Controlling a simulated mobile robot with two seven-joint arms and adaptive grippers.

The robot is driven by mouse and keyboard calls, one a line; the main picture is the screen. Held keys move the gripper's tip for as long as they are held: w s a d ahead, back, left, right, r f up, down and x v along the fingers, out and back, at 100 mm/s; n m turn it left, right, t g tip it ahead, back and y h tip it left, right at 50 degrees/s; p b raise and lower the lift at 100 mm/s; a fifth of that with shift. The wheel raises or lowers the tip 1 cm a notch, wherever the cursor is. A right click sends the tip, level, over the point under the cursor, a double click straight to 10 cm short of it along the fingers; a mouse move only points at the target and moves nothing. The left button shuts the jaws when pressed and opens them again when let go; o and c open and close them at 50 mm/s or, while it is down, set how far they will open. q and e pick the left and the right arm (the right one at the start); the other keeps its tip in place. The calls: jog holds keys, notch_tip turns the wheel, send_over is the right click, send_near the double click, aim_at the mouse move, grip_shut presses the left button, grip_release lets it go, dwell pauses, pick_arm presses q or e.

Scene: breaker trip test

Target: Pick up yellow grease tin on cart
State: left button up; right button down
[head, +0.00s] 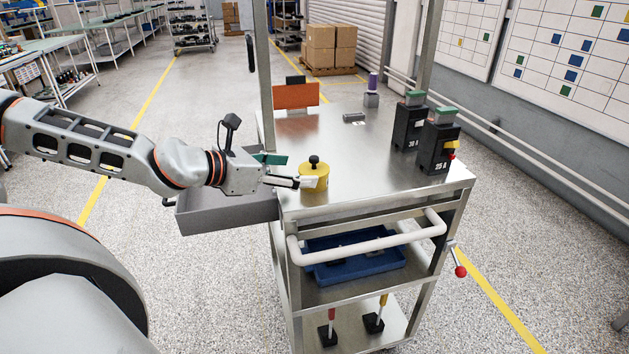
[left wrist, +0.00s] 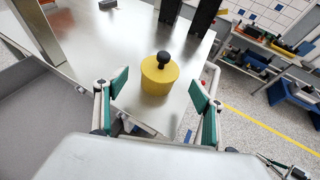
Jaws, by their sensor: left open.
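The yellow grease tin (head: 315,178) stands upright near the front left corner of the metal cart top (head: 340,149). It has a black knob on its lid. The tin also shows in the left wrist view (left wrist: 158,77), ahead of and between the two fingers. My left gripper (head: 287,170) is open beside the tin, on its left in the head view. In the left wrist view its green-padded fingers (left wrist: 160,100) are spread apart, with nothing between the pads.
Two black breaker units (head: 439,147) stand at the cart's right side. An orange panel (head: 296,96) and a small grey block (head: 354,117) are farther back. A grey side bin (head: 210,215) hangs under my left gripper. A white handle (head: 365,240) runs along the front.

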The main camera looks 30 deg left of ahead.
aim_at(302, 173)
pick_arm(q)
jog(key=shift+w+d+f+b, duration=0.2)
jog(key=shift+w+f+b, duration=0.3)
jog(key=shift+w+f, duration=0.1)
jog(key=shift+w+d+f+b, duration=0.2)
jog(key=shift+w+f+b, duration=0.25)
jog(key=shift+w+f, duration=0.1)
jog(key=shift+w+d+f+b, duration=0.2)
jog(key=shift+w+b, duration=0.25)
jog(key=shift+w, duration=0.4)
jog(key=shift+w+d+r, duration=0.1)
jog(key=shift+r, duration=0.05)
pick_arm(e)
jog(key=shift+w+d+f, duration=0.4)
jog(key=shift+w+f, duration=0.25)
jog(key=shift+f, duration=0.05)
pick_arm(q)
jog(key=c, duration=1.2)
jog(key=shift+c, duration=1)
pick_arm(e)
jog(key=shift+s+a+f, duration=0.15)
jog(key=shift+s+f, duration=0.05)
